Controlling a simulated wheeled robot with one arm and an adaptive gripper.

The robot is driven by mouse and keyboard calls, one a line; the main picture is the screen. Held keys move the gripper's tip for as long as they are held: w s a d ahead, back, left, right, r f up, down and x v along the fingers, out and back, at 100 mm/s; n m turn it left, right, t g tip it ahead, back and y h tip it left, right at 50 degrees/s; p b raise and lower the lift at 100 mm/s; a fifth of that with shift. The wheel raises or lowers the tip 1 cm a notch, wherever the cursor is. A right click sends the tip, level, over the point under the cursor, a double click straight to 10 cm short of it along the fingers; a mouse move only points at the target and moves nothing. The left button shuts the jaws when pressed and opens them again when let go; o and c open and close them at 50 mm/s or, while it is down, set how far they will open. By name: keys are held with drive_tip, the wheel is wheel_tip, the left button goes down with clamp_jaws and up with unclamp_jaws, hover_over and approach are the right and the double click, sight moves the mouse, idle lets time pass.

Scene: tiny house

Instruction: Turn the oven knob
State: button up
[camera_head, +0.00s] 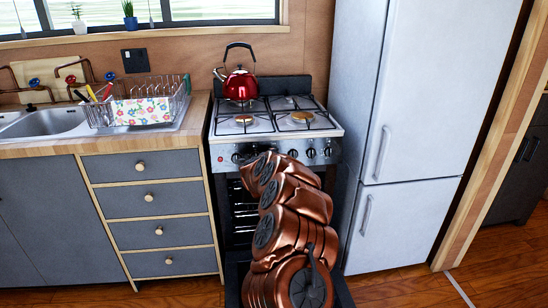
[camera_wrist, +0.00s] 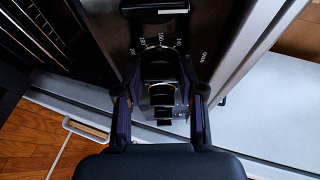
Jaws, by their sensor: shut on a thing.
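The oven knob (camera_wrist: 160,70) is dark and sits on the stove's front panel, with temperature numbers printed around it and the word OVEN to its right in the wrist view. My gripper (camera_wrist: 161,100) has one finger on each side of the knob and is shut on it. The fingers hide part of the knob's sides. In the head view the stove (camera_head: 232,128) stands between the drawers and the fridge.
Another knob (camera_wrist: 160,11) is close by in the wrist view. More knobs (camera_head: 311,153) show right of my arm. A red kettle (camera_head: 240,85) stands on the hob. The fridge (camera_head: 415,100) is close on the right, drawers (camera_head: 150,198) on the left. Wooden floor (camera_head: 400,287) shows at lower right.

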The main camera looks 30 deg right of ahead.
idle(0.3)
drive_tip(key=o, duration=1.1)
drive_tip(key=shift+o, duration=0.2)
drive_tip(key=v, duration=1.2)
drive_tip(key=shift+r, duration=0.1)
